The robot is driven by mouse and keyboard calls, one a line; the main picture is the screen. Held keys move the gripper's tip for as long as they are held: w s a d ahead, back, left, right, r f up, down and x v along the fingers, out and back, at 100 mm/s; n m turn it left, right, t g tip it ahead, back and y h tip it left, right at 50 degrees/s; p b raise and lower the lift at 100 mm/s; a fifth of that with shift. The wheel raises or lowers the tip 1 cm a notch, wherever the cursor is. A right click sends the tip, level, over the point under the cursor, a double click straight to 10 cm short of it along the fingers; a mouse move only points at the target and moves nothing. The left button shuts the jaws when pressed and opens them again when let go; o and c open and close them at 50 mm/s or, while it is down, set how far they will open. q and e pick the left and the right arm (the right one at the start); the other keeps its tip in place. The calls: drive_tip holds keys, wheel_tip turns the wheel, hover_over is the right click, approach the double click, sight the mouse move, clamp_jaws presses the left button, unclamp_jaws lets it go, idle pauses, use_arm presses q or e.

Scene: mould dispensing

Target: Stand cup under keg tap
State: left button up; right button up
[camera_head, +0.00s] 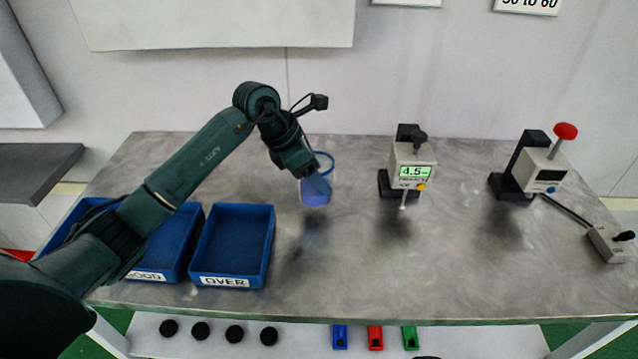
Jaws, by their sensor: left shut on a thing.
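A blue, partly see-through cup (315,192) is held by my left gripper (308,172) above the middle-left of the grey table. A blue ring shows just behind the fingers; I cannot tell whether it is part of the cup. The cup appears raised, with a bluish shadow on the table in front of it. No keg is clearly recognisable. A grey unit (406,155) with a green "4.5" display and a thin spout underneath stands to the right of the cup, apart from it. My right gripper is out of view.
A blue tray marked OVER (272,250) and another blue tray (190,262) stand at left, the latter partly behind my arm. A red-knobbed unit (541,172) stands at right, cabled to a small lever box (606,245). The front middle of the table (440,270) is clear.

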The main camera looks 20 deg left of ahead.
use_arm(q)
drive_tip(key=shift+f, duration=1.9)
drive_tip(key=shift+f, duration=0.25)
drive_tip(key=o, duration=1)
drive_tip(key=shift+r, duration=0.1)
drive_tip(key=shift+o, duration=0.2)
